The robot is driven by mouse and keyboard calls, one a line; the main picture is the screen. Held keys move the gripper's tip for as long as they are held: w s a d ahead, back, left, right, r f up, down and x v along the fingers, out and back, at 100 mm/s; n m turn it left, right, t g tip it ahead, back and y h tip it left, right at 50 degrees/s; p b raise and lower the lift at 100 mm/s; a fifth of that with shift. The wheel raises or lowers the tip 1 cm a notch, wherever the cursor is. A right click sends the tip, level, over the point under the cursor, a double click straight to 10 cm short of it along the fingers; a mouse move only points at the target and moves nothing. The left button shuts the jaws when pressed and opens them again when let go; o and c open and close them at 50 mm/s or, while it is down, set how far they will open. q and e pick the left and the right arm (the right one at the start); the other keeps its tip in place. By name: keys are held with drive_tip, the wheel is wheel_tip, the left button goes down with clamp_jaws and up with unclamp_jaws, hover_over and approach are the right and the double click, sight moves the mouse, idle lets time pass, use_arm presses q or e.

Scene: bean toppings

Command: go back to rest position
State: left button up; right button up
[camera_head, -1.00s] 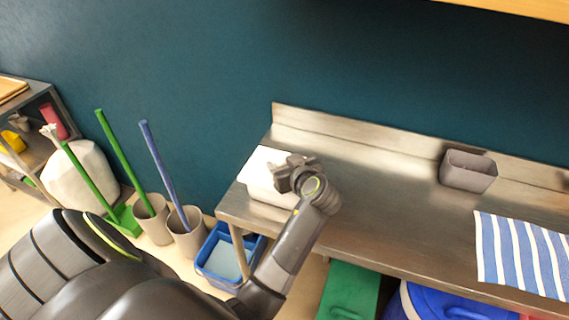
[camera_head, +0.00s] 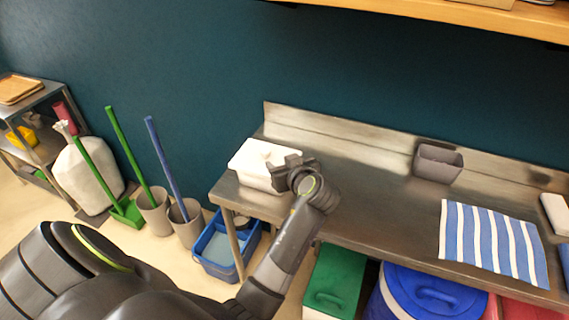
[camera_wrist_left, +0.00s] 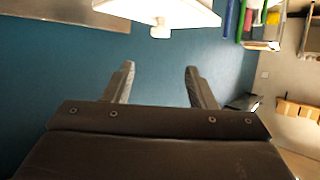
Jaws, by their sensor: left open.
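My left gripper (camera_head: 293,168) is over the left part of the steel table, in front of and partly covering a white lidded box (camera_head: 256,160). In the left wrist view its two fingers (camera_wrist_left: 160,85) are wide apart with nothing between them, facing the teal wall. A white thing with a knob, likely the same box, shows at the top of the left wrist view (camera_wrist_left: 160,14). My right gripper is not in view.
The steel table (camera_head: 370,205) holds a grey bin (camera_head: 437,163) and a striped cloth (camera_head: 490,240). Below are a blue tub (camera_head: 222,245), a green bin (camera_head: 335,275) and a blue lidded bin (camera_head: 430,295). Brooms and a white sack (camera_head: 88,178) stand at left. A wooden shelf (camera_head: 480,14) hangs above.

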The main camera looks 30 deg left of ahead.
use_arm(q)
drive_tip(key=s+a+f+m+g+h, duration=0.1)
drive_tip(key=s+f+m+h, duration=0.15)
drive_tip(key=s+f, duration=0.45)
drive_tip(key=s+a+f+m+g+h, duration=0.1)
drive_tip(key=s+f+m+h, duration=0.2)
drive_tip(key=s, duration=0.7)
drive_tip(key=s+d+f+m+g+h, duration=0.1)
drive_tip(key=s+d+f+m+h, duration=0.15)
drive_tip(key=s, duration=0.55)
drive_tip(key=s+d+f+m+g+h, duration=0.1)
drive_tip(key=s+d+m+h, duration=0.15)
drive_tip(key=s, duration=0.45)
wheel_tip(320, 180, down, 27)
drive_tip(key=a+g+b, duration=0.1)
drive_tip(key=a+b, duration=0.1)
drive_tip(key=s+d+f+g+b, duration=0.1)
drive_tip(key=s+f+b, duration=0.1)
drive_tip(key=s+f, duration=1.3)
wheel_tip(320, 180, down, 2)
drive_tip(key=shift+f, duration=0.1)
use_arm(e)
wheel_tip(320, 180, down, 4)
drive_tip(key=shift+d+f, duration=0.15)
